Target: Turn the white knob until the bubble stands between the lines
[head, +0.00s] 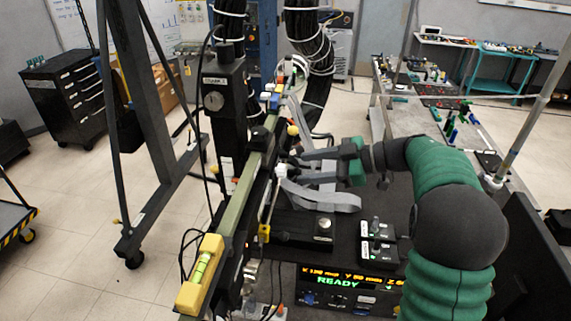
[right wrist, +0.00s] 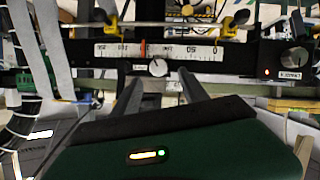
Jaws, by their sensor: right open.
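The white knob (head: 281,170) sits on the side of the long dark beam in the head view. In the right wrist view the white knob (right wrist: 158,67) faces me, below a white scale with a red mark. My right gripper (head: 298,162) is open, its fingers pointing at the knob. In the right wrist view the fingertips (right wrist: 160,82) lie either side of and below the knob, with a gap between them; I cannot tell whether they touch it. A yellow level (head: 190,296) with a green vial (head: 203,267) lies on the beam's near end. The bubble is too small to place against the lines. My left gripper is not in view.
A grey ribbon cable (head: 325,198) loops just below my right gripper. A control box (head: 345,290) with a lit READY display stands below, near two small switch boxes (head: 378,240). A dark frame (head: 160,150) stands to the left. A silver knob (right wrist: 295,57) is at the right.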

